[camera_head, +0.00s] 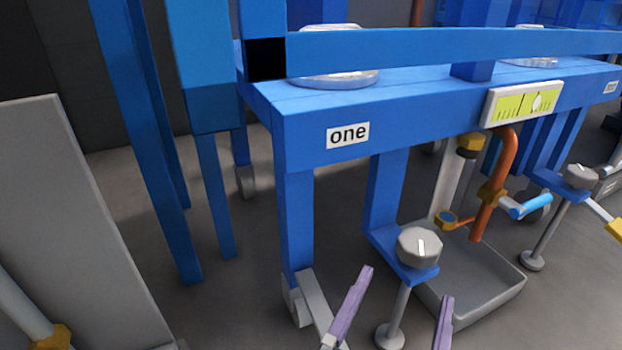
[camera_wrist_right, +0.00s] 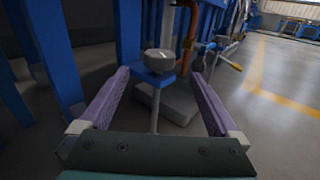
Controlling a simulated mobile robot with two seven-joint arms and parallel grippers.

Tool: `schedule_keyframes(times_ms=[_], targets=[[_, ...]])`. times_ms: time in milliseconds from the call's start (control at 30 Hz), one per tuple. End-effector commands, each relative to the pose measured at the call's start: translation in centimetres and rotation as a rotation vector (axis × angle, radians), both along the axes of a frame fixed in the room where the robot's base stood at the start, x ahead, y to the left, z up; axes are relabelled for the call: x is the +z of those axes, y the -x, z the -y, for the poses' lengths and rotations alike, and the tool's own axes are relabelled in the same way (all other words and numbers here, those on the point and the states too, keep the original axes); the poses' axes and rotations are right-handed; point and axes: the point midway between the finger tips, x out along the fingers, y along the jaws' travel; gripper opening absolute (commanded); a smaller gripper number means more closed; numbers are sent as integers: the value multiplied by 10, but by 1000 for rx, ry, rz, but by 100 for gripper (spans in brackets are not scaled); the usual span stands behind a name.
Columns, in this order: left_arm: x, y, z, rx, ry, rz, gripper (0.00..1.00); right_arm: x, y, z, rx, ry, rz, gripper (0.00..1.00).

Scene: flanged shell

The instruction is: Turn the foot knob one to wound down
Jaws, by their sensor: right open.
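The foot knob one (camera_head: 419,249) is a grey faceted knob with a white mark on top, on a blue bracket beneath the frame labelled "one" (camera_head: 348,133). A thin grey leg with a round foot (camera_head: 390,336) stands below it. My right gripper (camera_head: 406,283) is open, its two purple fingers reaching up from the bottom of the head view, in front of the knob. In the right wrist view the knob (camera_wrist_right: 159,62) shows ahead, between the open fingers (camera_wrist_right: 162,76), apart from both. My left gripper is not in view.
A grey tray (camera_head: 480,295) and an orange pipe (camera_head: 495,190) with a blue-handled valve (camera_head: 531,206) stand right of the knob. A second grey knob (camera_head: 580,176) is farther right. Blue posts stand left, and a grey panel (camera_head: 70,220) is at far left.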

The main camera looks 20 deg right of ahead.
Motion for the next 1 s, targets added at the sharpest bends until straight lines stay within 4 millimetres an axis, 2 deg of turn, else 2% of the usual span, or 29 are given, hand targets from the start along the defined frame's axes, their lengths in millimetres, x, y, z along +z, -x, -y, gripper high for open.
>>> schedule_keyframes(times_ms=[300, 433, 600, 767, 1000], targets=[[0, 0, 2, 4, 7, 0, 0, 0, 1, 0, 4, 2, 3, 98], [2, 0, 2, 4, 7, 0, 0, 3, -5, 19, 73, 30, 57, 98], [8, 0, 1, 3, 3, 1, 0, 12, -15, 58, 345, 81, 169, 98], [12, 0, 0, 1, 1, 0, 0, 14, -11, 73, 625, 80, 175, 98], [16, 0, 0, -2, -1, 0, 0, 4, 15, 83, 966, 28, 54, 98]])
